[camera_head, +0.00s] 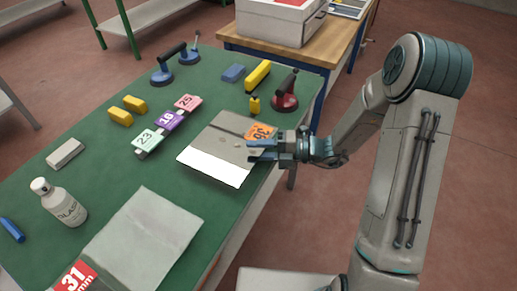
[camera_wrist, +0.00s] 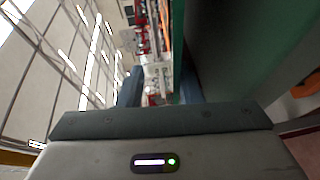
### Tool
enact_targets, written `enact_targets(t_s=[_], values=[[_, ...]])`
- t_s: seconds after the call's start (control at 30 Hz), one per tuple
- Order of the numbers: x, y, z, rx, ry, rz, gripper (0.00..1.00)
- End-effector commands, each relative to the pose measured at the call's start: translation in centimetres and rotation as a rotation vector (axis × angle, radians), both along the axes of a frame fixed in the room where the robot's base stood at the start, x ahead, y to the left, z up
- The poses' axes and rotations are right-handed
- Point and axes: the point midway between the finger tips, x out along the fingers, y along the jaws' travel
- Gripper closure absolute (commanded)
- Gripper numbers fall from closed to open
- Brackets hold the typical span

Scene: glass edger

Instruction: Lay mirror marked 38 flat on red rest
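A flat grey mirror (camera_head: 215,138) lies on the green table at its right side, with a bright white band along its near edge. Its orange label (camera_head: 259,131) looks like 38, turned and partly covered. My gripper (camera_head: 251,149) is over the mirror's right edge beside the label, fingers pointing left. I cannot tell the exact gap between gripper and mirror. I cannot make out a red rest.
A pale sheet (camera_head: 145,240) with a red 31 mm label lies at the near left. A red suction lifter (camera_head: 285,99) stands beyond my gripper. Number tags (camera_head: 172,121), yellow blocks, blue lifters and a white bottle (camera_head: 60,204) occupy the table (camera_head: 110,172). A bench with a box stands behind.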

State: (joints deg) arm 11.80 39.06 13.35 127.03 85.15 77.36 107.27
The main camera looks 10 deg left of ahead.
Motion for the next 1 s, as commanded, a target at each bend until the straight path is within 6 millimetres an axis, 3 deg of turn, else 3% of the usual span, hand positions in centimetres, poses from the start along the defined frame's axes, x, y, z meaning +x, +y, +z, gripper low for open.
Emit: enact_targets(t_s=[0.27, 0.7, 1.0], values=[[0.1, -1.7, 0.1, -0.001, 0.000, -0.005, 0.69], [0.1, -11.0, 1.0, -0.001, 0.000, -0.004, 0.69], [0.0, -13.7, 1.2, 0.000, 0.000, 0.001, 0.69]])
